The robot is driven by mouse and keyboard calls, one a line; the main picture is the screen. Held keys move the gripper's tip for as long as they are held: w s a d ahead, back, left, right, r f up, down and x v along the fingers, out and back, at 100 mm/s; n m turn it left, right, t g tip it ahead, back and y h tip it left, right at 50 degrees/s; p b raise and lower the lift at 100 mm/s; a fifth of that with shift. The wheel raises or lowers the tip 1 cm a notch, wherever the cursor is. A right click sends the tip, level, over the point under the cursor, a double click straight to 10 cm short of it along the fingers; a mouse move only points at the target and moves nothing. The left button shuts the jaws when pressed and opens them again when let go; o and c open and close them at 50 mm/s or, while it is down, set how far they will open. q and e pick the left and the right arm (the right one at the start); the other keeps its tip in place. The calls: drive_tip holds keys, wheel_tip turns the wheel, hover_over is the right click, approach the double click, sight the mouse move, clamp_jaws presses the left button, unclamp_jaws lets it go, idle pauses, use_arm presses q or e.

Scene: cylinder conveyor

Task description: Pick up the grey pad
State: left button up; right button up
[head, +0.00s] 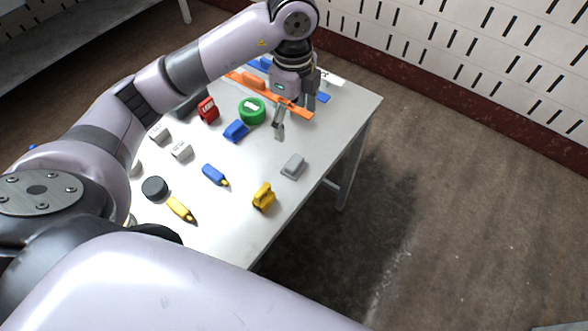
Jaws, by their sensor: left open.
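The grey pad (293,166) is a small light grey block lying on the table near its right edge. My left gripper (295,122) comes down over the table above and beyond the pad, with its fingers apart and nothing visible between them. It is clear of the pad in the picture. My right gripper is not in view.
On the light table (238,215) are a yellow block (263,197), blue marker (215,174), yellow marker (181,208), dark round piece (154,188), green ring (252,110), blue block (236,131) and red block (208,110). Orange strips (295,108) lie behind. Bare tabletop surrounds the pad.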

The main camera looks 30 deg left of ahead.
use_arm(q)
wheel_tip(320, 180, down, 12)
drive_tip(key=shift+r+p, duration=0.2)
drive_tip(key=shift+p, duration=0.3)
wheel_tip(320, 180, down, 5)
drive_tip(key=shift+w+r+p, duration=0.1)
drive_tip(key=shift+r+p, duration=0.05)
drive_tip(key=shift+p, duration=0.55)
drive_tip(key=shift+f, duration=0.5)
drive_tip(key=c, duration=1.1)
drive_tip(key=shift+r, duration=0.1)
wheel_tip(320, 180, up, 14)
drive_tip(key=r+b, duration=0.1)
drive_tip(key=b, duration=0.1)
wheel_tip(320, 180, up, 5)
drive_tip(key=p, duration=0.1)
hover_over(294, 162)
